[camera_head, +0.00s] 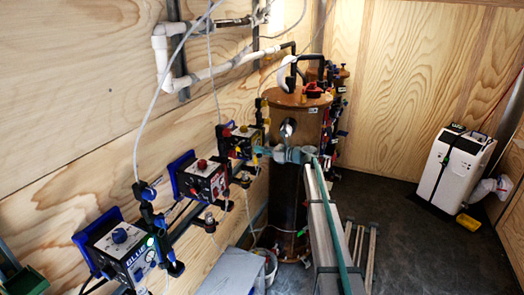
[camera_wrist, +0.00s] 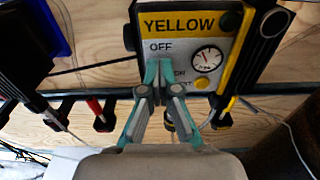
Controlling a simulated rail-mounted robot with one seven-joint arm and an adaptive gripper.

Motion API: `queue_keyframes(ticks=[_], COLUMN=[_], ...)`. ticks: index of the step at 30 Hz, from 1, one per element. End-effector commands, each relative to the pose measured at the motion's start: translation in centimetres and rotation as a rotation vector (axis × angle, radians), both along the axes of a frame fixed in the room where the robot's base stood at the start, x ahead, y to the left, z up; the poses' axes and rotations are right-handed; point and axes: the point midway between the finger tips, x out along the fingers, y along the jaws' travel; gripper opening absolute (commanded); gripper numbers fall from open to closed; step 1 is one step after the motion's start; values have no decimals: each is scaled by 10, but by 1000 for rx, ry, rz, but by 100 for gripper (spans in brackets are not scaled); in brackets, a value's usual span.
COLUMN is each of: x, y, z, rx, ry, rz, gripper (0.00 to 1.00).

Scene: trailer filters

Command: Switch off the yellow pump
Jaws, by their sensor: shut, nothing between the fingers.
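The yellow pump (camera_head: 243,138) is a control box on the left wall, beside a tall brown tank. In the wrist view its panel (camera_wrist: 190,24) reads "YELLOW", with "OFF" beneath. A round gauge (camera_wrist: 207,58), a yellow round part (camera_wrist: 202,83) and a dark knob (camera_wrist: 231,20) show on it. My gripper (camera_wrist: 158,72) is shut and empty, its teal fingertips over the panel just below "OFF". The fingers hide that part of the panel, including any switch there. Whether they touch it I cannot tell. In the head view my gripper (camera_head: 262,151) is at the yellow pump's right side.
The red pump (camera_head: 203,180) and blue pump (camera_head: 118,245) stand nearer along the wall. The brown tank (camera_head: 288,195) rises close behind my wrist. Pipes and cables run around the pumps. A white machine (camera_head: 455,165) stands at right; the dark floor before it is mostly clear.

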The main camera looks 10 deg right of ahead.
Motion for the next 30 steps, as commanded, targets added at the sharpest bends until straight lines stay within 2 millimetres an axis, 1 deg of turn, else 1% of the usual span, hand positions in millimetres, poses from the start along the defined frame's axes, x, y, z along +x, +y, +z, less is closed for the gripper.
queue_keyframes(ticks=[2, 8, 9, 10, 15, 21, 25, 30], x=[-2, -20, -25, -29, -49, -66, -73, -76], y=[-1, -26, -32, -38, -69, -97, -108, -113], z=[5, 8, 9, 5, 8, 13, 15, 17], rx=[4, 3, 2, 1, 2, 0, 0, 1], ry=[-3, -1, -1, -2, -1, -1, -1, 0], rz=[2, 3, 3, 3, 3, 3, 5, 5], gripper=[0, 0, 0, 0, 0, 0, 0, 0])
